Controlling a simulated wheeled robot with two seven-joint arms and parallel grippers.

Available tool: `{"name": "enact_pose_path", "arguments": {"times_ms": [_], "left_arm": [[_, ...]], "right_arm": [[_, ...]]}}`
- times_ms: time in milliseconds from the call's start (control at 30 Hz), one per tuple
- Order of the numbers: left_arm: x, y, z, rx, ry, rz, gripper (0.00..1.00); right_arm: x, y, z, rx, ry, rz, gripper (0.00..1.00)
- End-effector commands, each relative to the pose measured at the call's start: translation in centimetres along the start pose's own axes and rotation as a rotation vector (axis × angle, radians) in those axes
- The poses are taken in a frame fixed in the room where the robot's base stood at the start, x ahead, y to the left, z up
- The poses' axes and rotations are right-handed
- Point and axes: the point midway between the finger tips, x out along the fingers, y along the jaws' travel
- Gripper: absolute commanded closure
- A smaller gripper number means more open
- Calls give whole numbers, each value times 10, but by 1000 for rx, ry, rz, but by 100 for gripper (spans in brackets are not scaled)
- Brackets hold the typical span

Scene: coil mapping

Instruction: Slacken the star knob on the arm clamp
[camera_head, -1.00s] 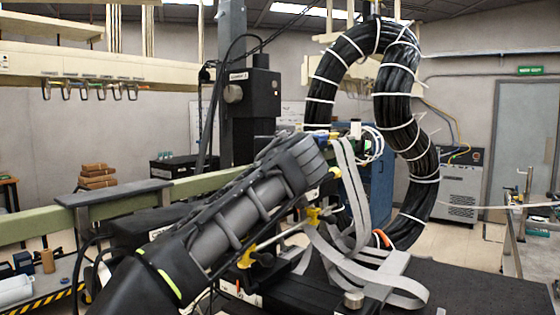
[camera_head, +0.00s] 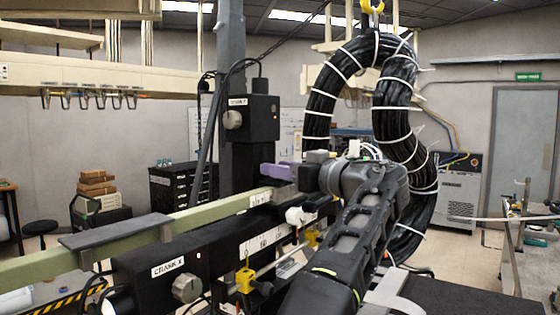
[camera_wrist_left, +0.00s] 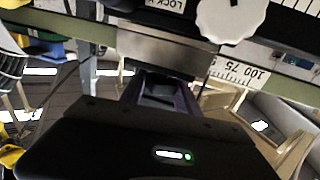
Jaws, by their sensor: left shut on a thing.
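My left arm rises from the bottom of the head view and bends left. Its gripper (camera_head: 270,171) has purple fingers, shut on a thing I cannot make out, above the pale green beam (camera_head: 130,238). In the wrist view the fingers (camera_wrist_left: 160,80) reach a grey metal block (camera_wrist_left: 150,45). A white star knob (camera_wrist_left: 230,18) is above and right of the fingertips there, apart from them, beside a "LOCK X" label. A white knob (camera_head: 297,216) also shows below the gripper in the head view. I cannot tell which knob is the arm clamp's. My right gripper is out of view.
A black column (camera_head: 250,120) stands behind the fingers. A box labelled "CRANK X" (camera_head: 150,275) with a grey knob (camera_head: 187,288) is at lower left. A thick black cable bundle (camera_head: 395,100) loops to the right. A yellow clamp (camera_head: 246,280) is low in front.

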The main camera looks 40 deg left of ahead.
Motion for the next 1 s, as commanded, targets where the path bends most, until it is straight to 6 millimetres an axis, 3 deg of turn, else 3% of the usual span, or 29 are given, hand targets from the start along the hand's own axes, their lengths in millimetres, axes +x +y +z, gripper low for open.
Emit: {"name": "enact_pose_path", "arguments": {"times_ms": [233, 767, 800, 900, 1000], "left_arm": [[0, 1, -2, 0, 5, -71, 100], [1, 1, 1, 3, 0, -94, 100], [2, 1, 1, 3, 0, -94, 60], [2, 0, 1, 3, 0, -94, 53], [2, 0, 1, 3, -1, -94, 53]], "right_arm": [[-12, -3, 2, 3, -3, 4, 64], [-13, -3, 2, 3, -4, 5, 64], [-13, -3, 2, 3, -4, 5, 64], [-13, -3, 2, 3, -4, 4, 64], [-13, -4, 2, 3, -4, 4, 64]]}}
